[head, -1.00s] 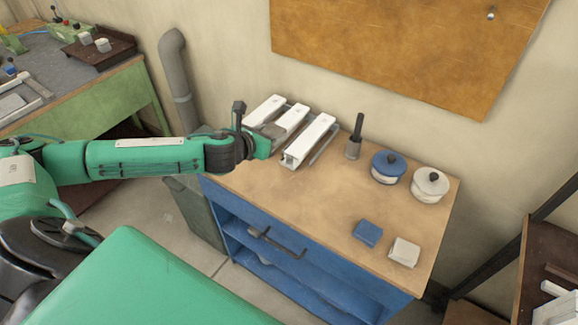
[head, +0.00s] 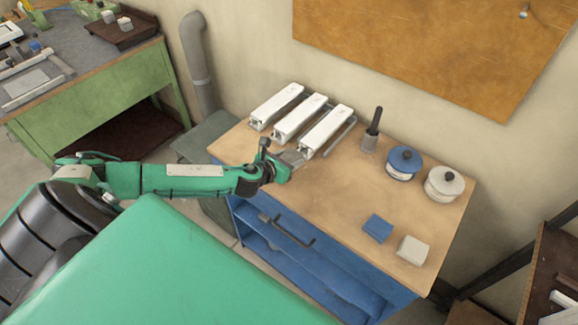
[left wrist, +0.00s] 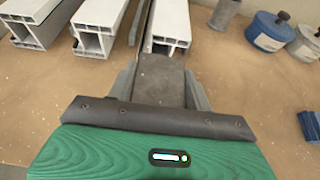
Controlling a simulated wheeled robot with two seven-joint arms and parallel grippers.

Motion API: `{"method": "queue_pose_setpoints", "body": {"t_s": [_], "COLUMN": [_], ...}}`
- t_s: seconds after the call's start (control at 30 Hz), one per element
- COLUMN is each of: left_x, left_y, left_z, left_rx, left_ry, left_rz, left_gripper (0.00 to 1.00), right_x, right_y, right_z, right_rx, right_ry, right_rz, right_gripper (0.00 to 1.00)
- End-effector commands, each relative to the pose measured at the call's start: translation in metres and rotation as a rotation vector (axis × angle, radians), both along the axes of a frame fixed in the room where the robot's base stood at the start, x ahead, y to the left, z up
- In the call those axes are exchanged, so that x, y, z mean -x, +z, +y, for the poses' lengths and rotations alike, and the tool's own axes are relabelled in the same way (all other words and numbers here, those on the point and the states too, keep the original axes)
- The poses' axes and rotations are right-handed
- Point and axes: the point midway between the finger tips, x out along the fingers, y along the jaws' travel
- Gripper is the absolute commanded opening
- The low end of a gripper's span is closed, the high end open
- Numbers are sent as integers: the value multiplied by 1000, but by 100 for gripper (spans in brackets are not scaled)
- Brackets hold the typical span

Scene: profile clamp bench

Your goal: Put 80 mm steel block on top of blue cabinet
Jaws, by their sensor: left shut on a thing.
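The blue cabinet (head: 330,277) has a wooden top (head: 330,195) and an open front with shelves. My right gripper is not in view.
Several items stand on the top: white profiles (head: 298,122), a grey holder with a black handle (head: 370,138), a blue pot (head: 403,164), a white pot (head: 443,184), a blue block (head: 377,228) and a pale block (head: 412,250). The top's middle is clear. A green bench (head: 95,100) stands left.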

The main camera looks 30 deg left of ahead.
Motion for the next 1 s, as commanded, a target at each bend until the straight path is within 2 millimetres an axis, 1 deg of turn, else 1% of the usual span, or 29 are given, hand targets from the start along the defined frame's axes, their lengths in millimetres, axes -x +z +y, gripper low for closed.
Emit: {"method": "queue_pose_setpoints", "body": {"t_s": [0.07,0.2,0.3,0.57,0.7,0.73,0.8,0.83,1.0], "left_x": [0,0,0,-1,-1,0,0,0,0], "left_y": [-6,-27,-36,-38,-41,-43,-42,-42,-42], "left_z": [-1,-1,0,0,0,0,0,0,0], "left_rx": [2,2,1,0,1,1,1,1,1], "left_ry": [1,2,0,0,0,0,0,0,0], "left_rz": [-1,1,0,-2,-2,0,0,0,1], "left_gripper": [13,13,13,13,13,53,66,72,73], "right_x": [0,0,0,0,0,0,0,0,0], "right_y": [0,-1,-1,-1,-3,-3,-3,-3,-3], "right_z": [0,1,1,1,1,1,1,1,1], "right_rx": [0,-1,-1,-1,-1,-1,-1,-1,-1], "right_ry": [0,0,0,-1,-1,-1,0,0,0], "right_rz": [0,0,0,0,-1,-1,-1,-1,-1], "right_gripper": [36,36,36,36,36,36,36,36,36]}}
